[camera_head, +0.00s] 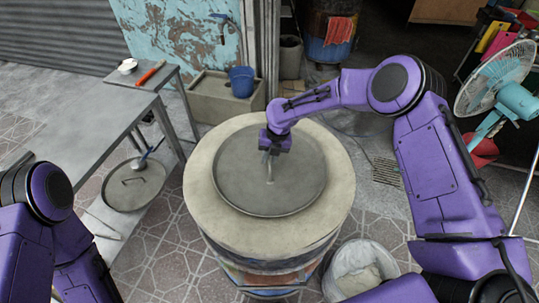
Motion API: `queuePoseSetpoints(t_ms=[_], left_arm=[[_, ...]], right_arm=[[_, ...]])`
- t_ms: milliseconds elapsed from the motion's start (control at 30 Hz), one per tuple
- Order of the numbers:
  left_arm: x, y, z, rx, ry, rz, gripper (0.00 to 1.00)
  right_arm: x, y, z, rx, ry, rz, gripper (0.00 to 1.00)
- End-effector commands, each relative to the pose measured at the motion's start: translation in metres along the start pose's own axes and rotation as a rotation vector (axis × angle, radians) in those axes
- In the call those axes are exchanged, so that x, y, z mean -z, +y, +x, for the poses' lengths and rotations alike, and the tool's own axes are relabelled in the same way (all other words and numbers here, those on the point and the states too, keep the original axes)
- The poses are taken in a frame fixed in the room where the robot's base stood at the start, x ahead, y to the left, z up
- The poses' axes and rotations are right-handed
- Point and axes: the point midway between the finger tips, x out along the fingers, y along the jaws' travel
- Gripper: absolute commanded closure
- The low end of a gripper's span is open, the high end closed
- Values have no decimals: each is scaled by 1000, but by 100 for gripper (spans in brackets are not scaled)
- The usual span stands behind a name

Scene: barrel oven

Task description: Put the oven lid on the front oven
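The front oven (205,212) is a barrel with a wide, pale round top, standing in the middle of the view. A round grey oven lid (290,192) lies over its opening, looking flat and roughly centred. The lid's bar handle (269,175) stands up near its middle. My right gripper (275,149) comes down from the upper right and is at the far end of this handle. Its fingertips are too small and too covered to show whether they are closed on the handle. My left gripper is out of view; only part of my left arm shows at the lower left.
A blue bucket (241,82) and another barrel (325,48) with a red cloth stand behind. A fan (497,80) is at right. A white bin (362,262) stands close to the oven's front right.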

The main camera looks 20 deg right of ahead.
Motion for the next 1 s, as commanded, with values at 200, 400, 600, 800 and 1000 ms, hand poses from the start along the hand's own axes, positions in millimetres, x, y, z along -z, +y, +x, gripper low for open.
queuePoseSetpoints(t_ms=[200,400,600,800,1000], left_arm=[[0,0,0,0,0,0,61],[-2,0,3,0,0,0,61],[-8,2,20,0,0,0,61],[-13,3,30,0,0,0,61],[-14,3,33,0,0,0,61]], right_arm=[[0,0,0,0,0,0,57],[0,0,-5,-1,-1,0,57],[-1,0,-47,-4,-4,1,57],[-1,0,-96,-3,-3,0,57],[0,0,-119,-2,0,1,57]])
